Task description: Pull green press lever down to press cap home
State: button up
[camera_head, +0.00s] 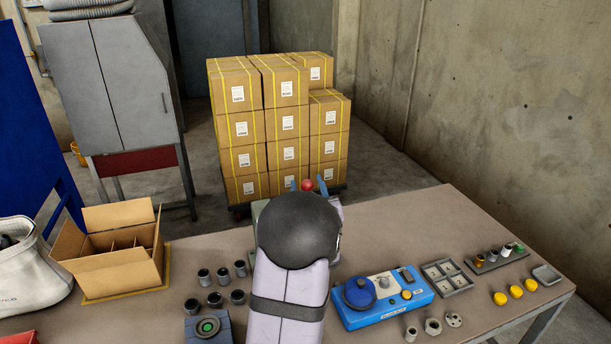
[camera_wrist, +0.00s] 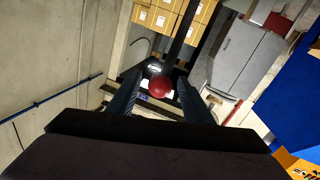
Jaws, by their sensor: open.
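The press lever shows as a red ball knob (camera_head: 307,185) above the back edge of the table, just beyond my arm. My gripper (camera_wrist: 157,76) is open, with one finger on each side of the red knob in the wrist view (camera_wrist: 160,88). A gap shows between the knob and the fingers there; I cannot tell whether either touches it. In the head view both fingertips stick up beside the knob. A bit of pale green press body (camera_head: 258,209) shows left of my arm. My arm hides the rest of the press, and the cap under it cannot be seen.
A blue device (camera_head: 420,294) with a dark round knob lies right of my arm. Left are several dark cylinders (camera_head: 215,299), a fixture with a green centre (camera_head: 207,327) and an open carton (camera_head: 121,274). Stacked boxes (camera_head: 243,128) stand behind the table.

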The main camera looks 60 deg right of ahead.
jog(key=shift+p+x, duration=0.8)
jog(key=shift+x, duration=1.25)
jog(key=shift+f, duration=0.1)
grip_shut()
